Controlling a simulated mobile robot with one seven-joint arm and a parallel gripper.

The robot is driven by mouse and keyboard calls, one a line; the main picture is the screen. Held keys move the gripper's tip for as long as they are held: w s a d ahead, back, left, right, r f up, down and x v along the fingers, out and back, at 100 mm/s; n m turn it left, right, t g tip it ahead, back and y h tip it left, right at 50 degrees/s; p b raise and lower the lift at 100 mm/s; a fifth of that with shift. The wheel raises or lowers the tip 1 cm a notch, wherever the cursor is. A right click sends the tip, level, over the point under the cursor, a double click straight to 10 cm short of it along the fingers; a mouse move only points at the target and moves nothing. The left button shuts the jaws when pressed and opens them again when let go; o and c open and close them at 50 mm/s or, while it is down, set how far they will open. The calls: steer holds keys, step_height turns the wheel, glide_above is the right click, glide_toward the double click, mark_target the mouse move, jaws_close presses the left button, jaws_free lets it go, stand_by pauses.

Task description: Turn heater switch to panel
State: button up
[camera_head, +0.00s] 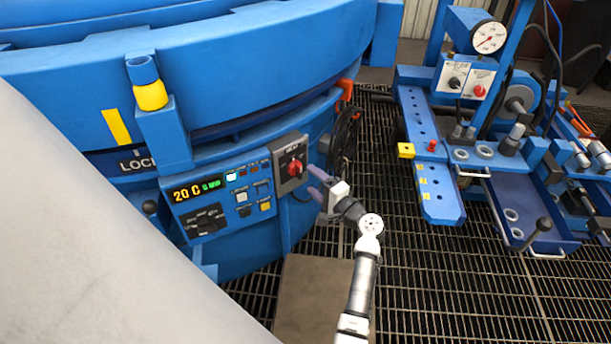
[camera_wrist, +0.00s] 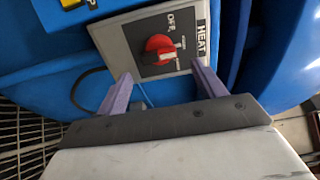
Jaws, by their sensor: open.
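The heater switch (camera_head: 294,167) is a red rotary knob on a grey box labelled HEAT, to the right of the control panel (camera_head: 223,195) on the blue furnace. The small labels are too blurred to read. My gripper (camera_head: 316,182) has two purple fingers; in the wrist view the gripper (camera_wrist: 163,88) is open and empty. Its fingertips spread to either side below the knob, apart from it.
The panel display reads 20.0 beside several buttons. A blue workbench (camera_head: 430,155) with a pressure gauge (camera_head: 488,38) stands at the right. Dark cables (camera_head: 345,135) hang right of the switch box. A brown plate (camera_head: 313,295) lies on the grating floor, which is open between furnace and bench.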

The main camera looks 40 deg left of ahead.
steer(key=v, duration=0.8)
steer(key=shift+d+b, duration=0.2)
steer(key=shift+b, duration=0.2)
